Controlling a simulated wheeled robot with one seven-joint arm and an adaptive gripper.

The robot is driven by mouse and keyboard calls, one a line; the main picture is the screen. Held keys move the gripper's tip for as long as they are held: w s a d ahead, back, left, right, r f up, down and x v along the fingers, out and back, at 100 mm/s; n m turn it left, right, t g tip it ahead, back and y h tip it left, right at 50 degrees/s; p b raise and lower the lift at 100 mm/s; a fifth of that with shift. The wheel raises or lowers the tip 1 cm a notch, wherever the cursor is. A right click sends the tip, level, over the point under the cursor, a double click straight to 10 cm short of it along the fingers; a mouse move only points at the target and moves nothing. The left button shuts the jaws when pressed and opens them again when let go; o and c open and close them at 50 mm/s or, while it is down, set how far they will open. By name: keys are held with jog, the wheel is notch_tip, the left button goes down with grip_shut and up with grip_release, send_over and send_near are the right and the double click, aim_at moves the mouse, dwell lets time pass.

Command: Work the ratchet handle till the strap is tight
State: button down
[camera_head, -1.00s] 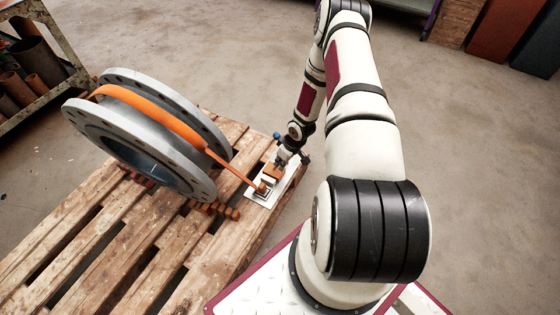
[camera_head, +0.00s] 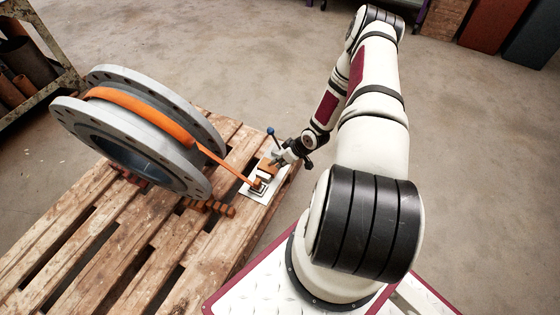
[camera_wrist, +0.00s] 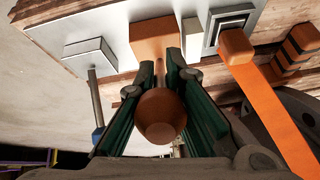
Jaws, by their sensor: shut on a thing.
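The orange strap (camera_head: 140,108) runs over the grey flanged pipe piece (camera_head: 85,122) and down to the ratchet (camera_head: 259,184) on a white plate (camera_head: 250,194). It looks straight between the pipe and the ratchet. In the wrist view the strap (camera_wrist: 275,110) enters an orange block at a square metal frame (camera_wrist: 231,25). My gripper (camera_head: 278,160) is at the plate's far end. In the wrist view its green-padded fingers (camera_wrist: 163,100) are shut on the ratchet handle, whose round brown knob (camera_wrist: 160,115) sits between them. An orange-brown block (camera_wrist: 154,38) lies just beyond the fingertips.
A blue-tipped lever (camera_head: 271,131) stands beside my gripper; its grey block (camera_wrist: 90,52) shows in the wrist view. The pipe rests on a wooden pallet (camera_head: 60,215) with orange chocks (camera_head: 210,206). A rack (camera_head: 40,50) stands at the left. The floor beyond is open.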

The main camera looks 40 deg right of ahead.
jog(key=c, duration=1.7)
grip_release()
jog(key=v, duration=1.2)
